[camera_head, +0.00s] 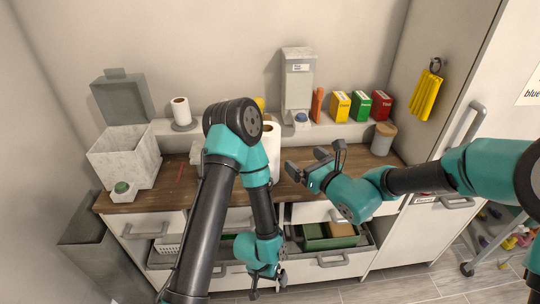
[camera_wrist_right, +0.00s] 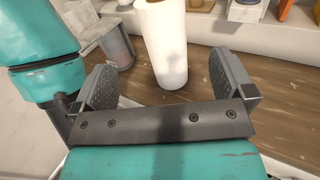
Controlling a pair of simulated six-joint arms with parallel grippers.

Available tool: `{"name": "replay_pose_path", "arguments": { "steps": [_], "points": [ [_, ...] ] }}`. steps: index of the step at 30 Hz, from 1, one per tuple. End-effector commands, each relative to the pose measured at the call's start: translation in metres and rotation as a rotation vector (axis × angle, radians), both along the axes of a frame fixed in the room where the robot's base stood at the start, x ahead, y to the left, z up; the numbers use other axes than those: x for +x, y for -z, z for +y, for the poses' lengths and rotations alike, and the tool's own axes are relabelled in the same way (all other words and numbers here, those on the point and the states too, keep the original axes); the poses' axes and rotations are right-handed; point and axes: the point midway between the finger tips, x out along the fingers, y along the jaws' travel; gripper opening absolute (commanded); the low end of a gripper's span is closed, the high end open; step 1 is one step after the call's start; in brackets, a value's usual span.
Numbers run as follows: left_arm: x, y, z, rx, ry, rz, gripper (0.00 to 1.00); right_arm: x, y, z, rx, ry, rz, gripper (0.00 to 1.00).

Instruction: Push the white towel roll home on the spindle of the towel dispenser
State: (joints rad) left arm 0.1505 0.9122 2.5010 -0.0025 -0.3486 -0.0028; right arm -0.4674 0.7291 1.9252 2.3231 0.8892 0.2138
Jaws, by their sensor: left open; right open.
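A tall white towel roll (camera_head: 273,140) stands upright on the wooden counter, partly hidden behind my left arm in the head view. In the right wrist view the towel roll (camera_wrist_right: 163,45) stands ahead, between and beyond the fingers. The dispenser's spindle and base cannot be made out. My right gripper (camera_head: 314,163) is open and empty, to the right of the roll and apart from it. My left gripper (camera_head: 268,284) is open and hangs low in front of the drawers, well below the counter.
A smaller white roll (camera_head: 180,111) stands on the back ledge. A wall dispenser (camera_head: 297,80) and several coloured boxes (camera_head: 358,106) are behind. A drawer (camera_head: 330,258) with green bins is open below. A clear cup (camera_wrist_right: 117,48) is left of the roll.

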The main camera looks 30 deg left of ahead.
Motion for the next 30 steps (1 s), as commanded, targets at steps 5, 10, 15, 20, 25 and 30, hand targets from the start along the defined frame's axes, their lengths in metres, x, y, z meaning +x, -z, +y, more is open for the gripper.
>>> {"name": "replay_pose_path", "arguments": {
  "steps": [5, 10, 15, 20, 25, 30],
  "points": [
    [0.000, 0.000, 0.000, 0.000, 0.000, 0.000, 1.00, 0.005, 0.001, 0.012, -0.002, -0.002, 0.001, 1.00],
    [0.000, 0.000, 0.000, 0.000, 0.000, 0.000, 1.00, 0.016, 0.001, 0.036, -0.001, -0.002, 0.000, 1.00],
    [0.000, 0.000, 0.000, 0.000, 0.000, 0.000, 1.00, 0.029, 0.001, 0.062, -0.002, -0.002, 0.000, 1.00],
    [0.000, 0.000, 0.000, 0.000, 0.000, 0.000, 1.00, 0.040, 0.001, 0.087, -0.003, -0.002, -0.001, 1.00],
    [0.000, 0.000, 0.000, 0.000, 0.000, 0.000, 1.00, 0.049, 0.001, 0.106, -0.003, -0.002, -0.001, 1.00],
    [0.000, 0.000, 0.000, 0.000, 0.000, 0.000, 1.00, 0.051, 0.001, 0.111, -0.002, -0.001, 0.000, 1.00]
  ]
}}
